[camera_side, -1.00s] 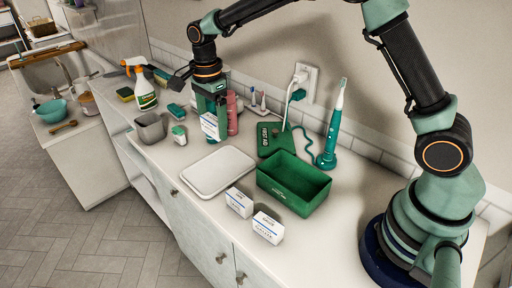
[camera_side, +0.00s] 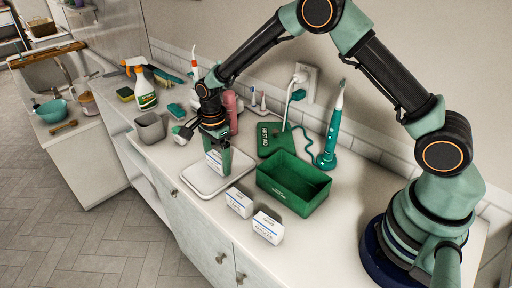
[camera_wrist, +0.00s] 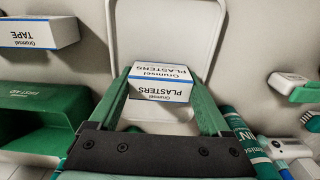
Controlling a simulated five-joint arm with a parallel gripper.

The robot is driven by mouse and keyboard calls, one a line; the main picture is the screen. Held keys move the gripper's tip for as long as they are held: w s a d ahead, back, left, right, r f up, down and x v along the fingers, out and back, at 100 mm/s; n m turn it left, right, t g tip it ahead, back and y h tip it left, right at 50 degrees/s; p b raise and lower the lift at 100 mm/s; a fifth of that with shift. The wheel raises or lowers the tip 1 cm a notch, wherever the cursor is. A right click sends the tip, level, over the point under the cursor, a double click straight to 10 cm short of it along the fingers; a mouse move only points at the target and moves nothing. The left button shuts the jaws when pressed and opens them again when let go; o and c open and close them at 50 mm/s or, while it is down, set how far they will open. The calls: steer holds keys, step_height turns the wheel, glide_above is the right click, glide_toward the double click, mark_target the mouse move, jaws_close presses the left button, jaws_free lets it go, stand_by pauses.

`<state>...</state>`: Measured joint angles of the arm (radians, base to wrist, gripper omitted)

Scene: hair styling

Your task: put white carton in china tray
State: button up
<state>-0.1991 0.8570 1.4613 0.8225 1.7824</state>
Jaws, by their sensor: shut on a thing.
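The white carton (camera_side: 214,161), a small box with blue edges, also shows in the wrist view (camera_wrist: 160,78), where it reads "PLASTERS". My gripper (camera_side: 217,162) is shut on it, with green fingers on both sides; the fingers also show in the wrist view (camera_wrist: 160,92). The china tray (camera_side: 196,184) is a flat white rounded rectangle on the counter, and also shows in the wrist view (camera_wrist: 170,30). The carton is over the tray. I cannot tell whether it touches the tray.
Two other white boxes (camera_side: 239,202) (camera_side: 268,228) stand in front of the open green first-aid box (camera_side: 292,183), right of the tray. A teal electric toothbrush (camera_side: 332,130) stands by the wall.

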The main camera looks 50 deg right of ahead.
mark_target(217, 156)
steer(key=shift+f, duration=0.1)
steer(key=o, duration=1.2)
steer(key=shift+c, duration=0.2)
step_height(217, 156, up, 12)
steer(key=s+d+r+n+t, duration=0.3)
steer(key=s+d+r+n, duration=0.2)
steer(key=s+r+n, duration=0.45)
steer(key=s+d+r+n+t, duration=0.2)
steer(key=s+d+n, duration=0.2)
steer(key=s+n, duration=0.4)
steer(key=shift+s+d+r+n+t, duration=0.15)
steer(key=shift+s+d+n+t, duration=0.2)
steer(key=shift+s, duration=0.6)
